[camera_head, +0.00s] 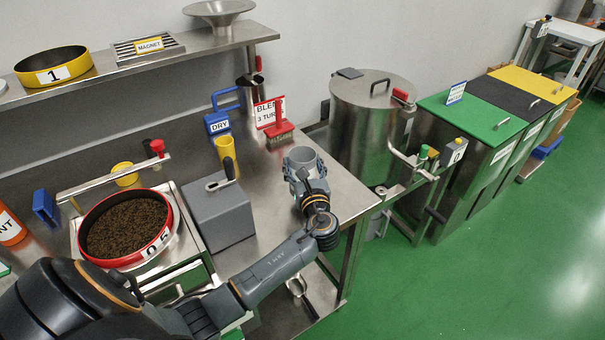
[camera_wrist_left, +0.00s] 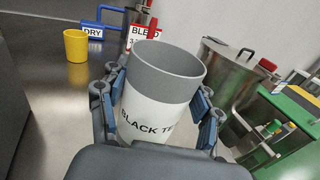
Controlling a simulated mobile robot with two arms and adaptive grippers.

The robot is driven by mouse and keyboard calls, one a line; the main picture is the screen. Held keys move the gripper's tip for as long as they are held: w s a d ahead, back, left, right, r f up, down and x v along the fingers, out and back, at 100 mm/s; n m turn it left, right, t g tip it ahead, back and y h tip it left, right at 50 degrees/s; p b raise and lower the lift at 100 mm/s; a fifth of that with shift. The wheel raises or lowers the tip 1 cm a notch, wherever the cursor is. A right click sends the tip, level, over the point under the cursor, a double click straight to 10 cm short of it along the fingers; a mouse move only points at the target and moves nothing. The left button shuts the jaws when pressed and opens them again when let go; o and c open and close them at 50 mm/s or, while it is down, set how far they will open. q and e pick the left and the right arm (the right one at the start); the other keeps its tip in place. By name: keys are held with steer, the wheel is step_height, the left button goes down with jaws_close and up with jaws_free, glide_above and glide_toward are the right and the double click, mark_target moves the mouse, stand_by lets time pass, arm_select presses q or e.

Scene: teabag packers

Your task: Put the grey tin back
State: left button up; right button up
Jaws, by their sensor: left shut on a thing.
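The grey tin (camera_head: 301,156) is an open-topped cylinder. In the left wrist view the tin (camera_wrist_left: 160,90) has a white label, partly hidden, reading "BLACK T…". My left gripper (camera_head: 305,172) is shut on the tin, with blue-padded fingers on both sides of it in the wrist view. The tin is upright or slightly tilted, over the right part of the steel bench (camera_head: 335,202). I cannot tell whether its base touches the bench. My right gripper is not in view.
A grey box with a lever (camera_head: 222,212) stands left of the tin. Behind are a yellow cup (camera_head: 227,155), a red-handled brush (camera_head: 279,128) and DRY and BLEND signs. A red-rimmed sieve (camera_head: 126,228) sits left. A steel drum (camera_head: 372,110) stands beyond the bench's right edge.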

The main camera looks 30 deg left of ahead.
arm_select(q)
steer(key=shift+w+a+f, duration=0.25)
steer(key=shift+w+f, duration=0.1)
steer(key=shift+f, duration=0.15)
step_height(320, 180, down, 3)
steer(key=shift+r, duration=0.1)
steer(key=shift+f, duration=0.25)
steer(key=o, duration=1.2)
